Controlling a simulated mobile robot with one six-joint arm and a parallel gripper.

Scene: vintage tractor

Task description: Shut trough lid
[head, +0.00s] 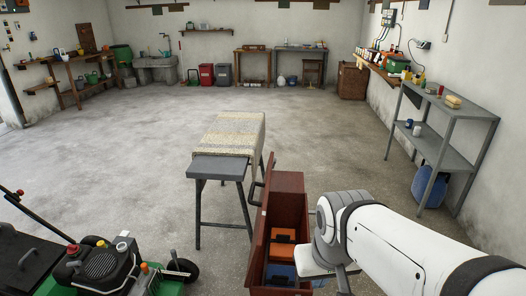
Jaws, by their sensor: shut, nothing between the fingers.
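The trough (291,183) is a reddish-brown box on the floor in the lower middle of the head view. It is open at the top, and an orange thing (283,249) and a blue thing (280,272) show inside. Its lid (261,232) appears to be the narrow brown panel standing up along the left side, with a dark handle (253,194) on its outer face. My gripper (343,281) is at the trough's right side, shut and empty, partly hidden by my white arm. I cannot tell whether it touches the trough.
A grey bench with a patterned cloth (233,132) stands just left of and behind the trough. A green mower (105,265) is at the lower left. A grey metal shelf (440,142) stands at the right wall. The floor beyond the bench is clear.

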